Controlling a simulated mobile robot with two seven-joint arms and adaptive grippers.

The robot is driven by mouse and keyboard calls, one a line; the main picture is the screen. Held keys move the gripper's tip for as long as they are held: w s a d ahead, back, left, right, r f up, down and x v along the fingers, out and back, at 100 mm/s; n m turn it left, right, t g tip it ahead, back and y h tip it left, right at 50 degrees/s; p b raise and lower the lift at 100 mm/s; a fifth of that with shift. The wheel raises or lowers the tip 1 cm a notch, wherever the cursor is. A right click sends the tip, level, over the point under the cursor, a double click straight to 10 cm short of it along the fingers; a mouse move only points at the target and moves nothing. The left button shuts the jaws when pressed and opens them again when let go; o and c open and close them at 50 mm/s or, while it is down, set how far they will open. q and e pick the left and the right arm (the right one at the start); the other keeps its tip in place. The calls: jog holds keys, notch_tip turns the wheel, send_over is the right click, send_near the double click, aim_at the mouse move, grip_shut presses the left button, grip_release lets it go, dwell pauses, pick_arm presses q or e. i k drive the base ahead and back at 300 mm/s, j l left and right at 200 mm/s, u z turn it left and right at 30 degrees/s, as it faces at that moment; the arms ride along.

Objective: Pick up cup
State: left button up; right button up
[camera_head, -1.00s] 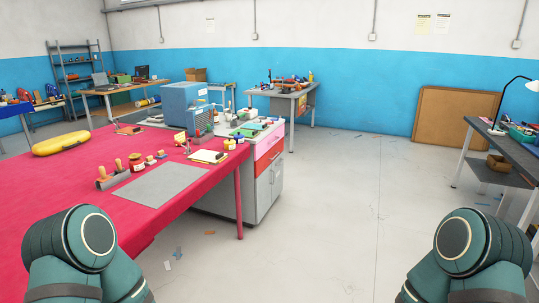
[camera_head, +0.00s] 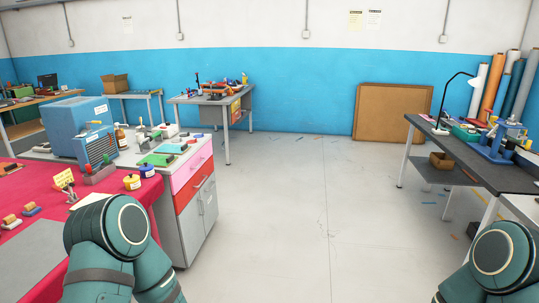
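I cannot make out a cup in the head view. A red-covered table (camera_head: 150,190) stands at the left with small jars and tools on it. A dark workbench (camera_head: 463,153) stands at the right with a lamp and tools on it. Parts of my two arms show at the bottom left and bottom right. Neither gripper is in the picture.
A grey cabinet (camera_head: 198,225) with pink and red drawers stands beside the red table. A desk (camera_head: 218,98) and a brown board (camera_head: 391,112) are at the blue back wall. A cardboard box (camera_head: 441,161) sits under the right bench. The middle floor is clear.

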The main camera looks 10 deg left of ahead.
aim_at(140, 137)
jog(key=i, duration=1.5)
jog(key=i+l+u, duration=0.15)
jog(key=i, duration=0.6)
jog(key=i+l+u, duration=0.15)
jog(key=i, duration=0.55)
jog(key=i+j+u, duration=0.15)
jog(key=i, duration=1.35)
jog(key=i+z, duration=0.45)
jog(key=i, duration=1)
jog(key=i+u, duration=0.45)
jog(key=i, duration=0.15)
jog(key=i+l+u, duration=0.2)
jog(key=i+u, duration=0.2)
jog(key=i, duration=0.2)
jog(key=i+j+u, duration=0.1)
jog(key=i+u, duration=0.15)
jog(key=u, duration=0.25)
jog(key=i+u, duration=0.25)
jog(key=u, duration=0.2)
jog(key=i+u, duration=0.25)
jog(key=u, duration=0.25)
jog(key=i+u, duration=0.25)
jog(key=u, duration=0.2)
jog(key=i+u, duration=0.4)
jog(key=i+l+u, duration=0.15)
jog(key=u, duration=0.3)
jog(key=i+l+u, duration=0.65)
jog(key=u, duration=0.15)
